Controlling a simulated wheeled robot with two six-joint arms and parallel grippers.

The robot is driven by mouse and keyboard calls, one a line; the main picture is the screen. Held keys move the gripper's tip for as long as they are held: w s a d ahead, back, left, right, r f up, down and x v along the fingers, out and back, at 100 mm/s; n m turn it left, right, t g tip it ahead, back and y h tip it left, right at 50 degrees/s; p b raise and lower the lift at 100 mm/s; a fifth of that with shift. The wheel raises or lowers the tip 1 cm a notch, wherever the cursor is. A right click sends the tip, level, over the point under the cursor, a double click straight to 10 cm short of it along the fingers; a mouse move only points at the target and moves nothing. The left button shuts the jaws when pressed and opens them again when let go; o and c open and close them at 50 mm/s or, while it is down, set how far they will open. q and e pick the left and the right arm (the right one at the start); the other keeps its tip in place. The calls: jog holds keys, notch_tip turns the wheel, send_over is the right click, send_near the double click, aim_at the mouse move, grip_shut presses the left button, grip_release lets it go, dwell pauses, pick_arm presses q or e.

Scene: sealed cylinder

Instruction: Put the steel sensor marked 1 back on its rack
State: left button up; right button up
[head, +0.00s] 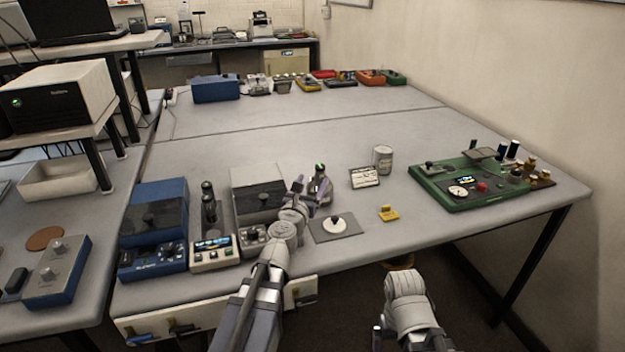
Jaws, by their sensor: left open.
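My left gripper (311,191) is open, with purple-grey fingers, above the front middle of the table. A small upright grey-and-dark cylinder with a green top (319,178) stands at or just behind its fingers; I cannot tell whether they touch. A silver cylinder (382,158) stands farther right. No number is readable, so I cannot tell which is sensor 1 or which holder is its rack. My right arm shows at the lower right; its gripper is not visible.
A grey plate with a white knob (336,225) and a yellow piece (388,212) lie near the front edge. Blue (154,228) and grey instruments stand left, a green board (475,180) right.

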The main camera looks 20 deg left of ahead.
aim_at(319, 171)
pick_arm(q)
jog(key=shift+w+d, duration=0.1)
jog(key=shift+w, duration=3.9)
jog(key=shift+c, duration=0.2)
grip_shut()
